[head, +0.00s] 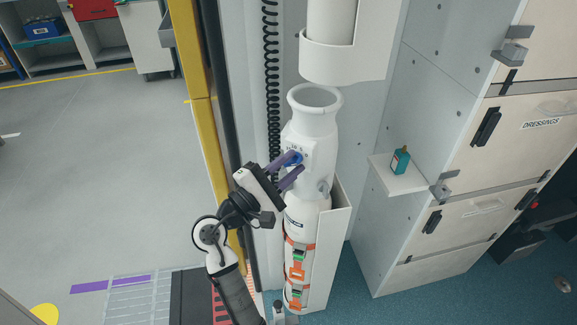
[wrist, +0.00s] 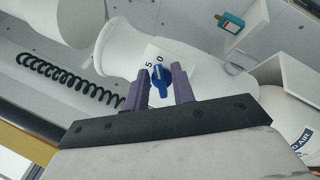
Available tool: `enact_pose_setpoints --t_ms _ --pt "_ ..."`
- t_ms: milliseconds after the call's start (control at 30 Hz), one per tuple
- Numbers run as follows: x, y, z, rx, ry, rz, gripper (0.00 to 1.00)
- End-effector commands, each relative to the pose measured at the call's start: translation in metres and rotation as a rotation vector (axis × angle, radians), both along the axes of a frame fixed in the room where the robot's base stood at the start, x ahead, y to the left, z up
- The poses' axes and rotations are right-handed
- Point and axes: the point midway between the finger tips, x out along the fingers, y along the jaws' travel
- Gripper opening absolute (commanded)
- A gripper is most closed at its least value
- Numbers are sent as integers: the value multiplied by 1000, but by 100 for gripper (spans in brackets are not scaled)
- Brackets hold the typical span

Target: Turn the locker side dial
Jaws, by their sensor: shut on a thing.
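The blue dial (head: 297,156) sits on a pale plate on the side of a white bottle-shaped cylinder (head: 312,132). In the wrist view the dial (wrist: 161,80) is at the centre, on a white plate with dark marks, including a 0, above it. My gripper (head: 299,163) reaches in from the lower left, with one purple finger on each side of the dial. In the wrist view the gripper (wrist: 160,86) is shut on the dial. The fingers hide part of the dial in the head view.
A white holder with orange straps (head: 298,262) surrounds the lower cylinder. A white cup-like fitting (head: 340,58) hangs above. A coiled black cord (head: 271,80) and yellow post (head: 206,120) stand left. A teal bottle (head: 400,160) sits on a shelf at right. Grey floor is clear at left.

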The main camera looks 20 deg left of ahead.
Motion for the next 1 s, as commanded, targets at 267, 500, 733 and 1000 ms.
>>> enact_pose_setpoints --t_ms 267,500,733,1000 --pt "0 0 0 92 -13 0 2" --pt "0 0 -1 112 -13 0 3" --pt "0 0 -1 112 -13 0 2" --pt "0 0 0 110 -14 0 30"
